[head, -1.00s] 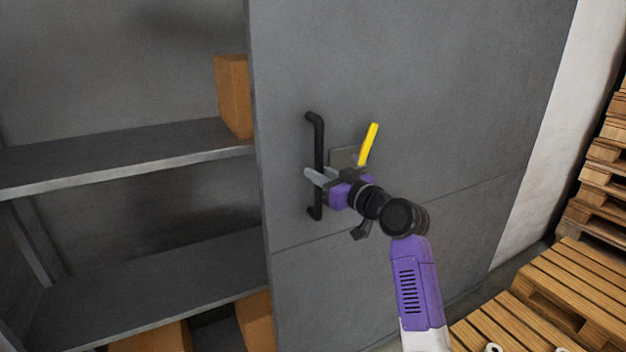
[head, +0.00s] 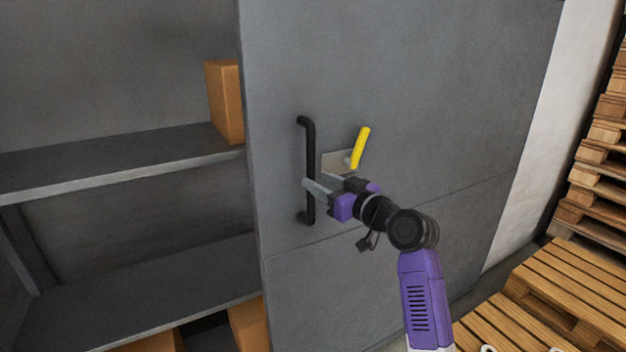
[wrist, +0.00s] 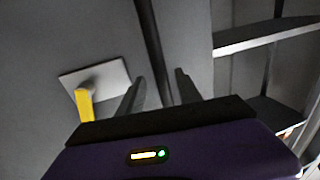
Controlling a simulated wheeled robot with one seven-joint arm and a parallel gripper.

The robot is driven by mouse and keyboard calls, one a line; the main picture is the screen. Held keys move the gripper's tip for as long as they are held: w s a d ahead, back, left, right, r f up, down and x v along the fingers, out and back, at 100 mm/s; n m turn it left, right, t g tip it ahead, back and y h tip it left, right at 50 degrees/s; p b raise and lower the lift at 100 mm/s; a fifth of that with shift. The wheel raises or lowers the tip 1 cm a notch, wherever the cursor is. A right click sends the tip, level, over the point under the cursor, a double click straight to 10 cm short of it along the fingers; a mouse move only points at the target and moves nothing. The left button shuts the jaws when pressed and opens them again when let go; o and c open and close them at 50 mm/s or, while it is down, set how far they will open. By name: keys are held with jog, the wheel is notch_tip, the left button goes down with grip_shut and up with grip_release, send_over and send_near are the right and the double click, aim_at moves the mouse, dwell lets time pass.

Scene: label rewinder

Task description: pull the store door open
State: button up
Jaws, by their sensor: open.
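The store door (head: 430,110) is a large grey panel, and shelves show past its left edge. A black vertical bar handle (head: 310,145) is fixed near that edge. A yellow lever (head: 360,147) on a pale plate (head: 336,161) sits just right of the handle, tilted. My gripper (head: 315,179) is at the lower half of the handle, fingers open. In the wrist view the dark bar (wrist: 149,35) runs between the two open fingers (wrist: 159,78), with a gap visible on each side. The lever (wrist: 85,107) and plate (wrist: 108,76) are left of the fingers there.
Grey shelves (head: 110,158) with cardboard boxes (head: 226,100) stand left of the door edge. Wooden pallets (head: 570,285) lie at the lower right, with a taller pallet stack (head: 598,190) behind. A pale wall (head: 535,150) is right of the door.

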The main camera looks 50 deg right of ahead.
jog(key=shift+s+a, duration=0.15)
jog(key=shift+s, duration=0.9)
jog(key=shift+s+a, duration=0.1)
jog(key=shift+s, duration=0.95)
notch_tip(320, 180, up, 4)
jog(key=s+d+f+m+t+h, duration=0.1)
jog(key=s+d+m+h, duration=0.1)
jog(key=d+h, duration=0.1)
jog(key=s+a+f+m+h, duration=0.2)
jog(key=s+a+f, duration=1.25)
jog(key=a, duration=0.35)
jog(key=s+a+f+n+g+y+p, duration=0.1)
jog(key=s+a+f+n+g+y, duration=0.1)
jog(key=s+a, duration=0.5)
jog(key=s+a+f+n+g+y+p, duration=0.1)
jog(key=s+a+f+n+g+y, duration=0.1)
jog(key=s+a, duration=0.5)
jog(key=s+f+n+y, duration=0.1)
jog(key=s+f+y, duration=0.1)
jog(key=s, duration=0.4)
jog(key=shift+s+a+y, duration=0.3)
jog(key=shift+a+y, duration=0.05)
jog(key=shift+y, duration=0.25)
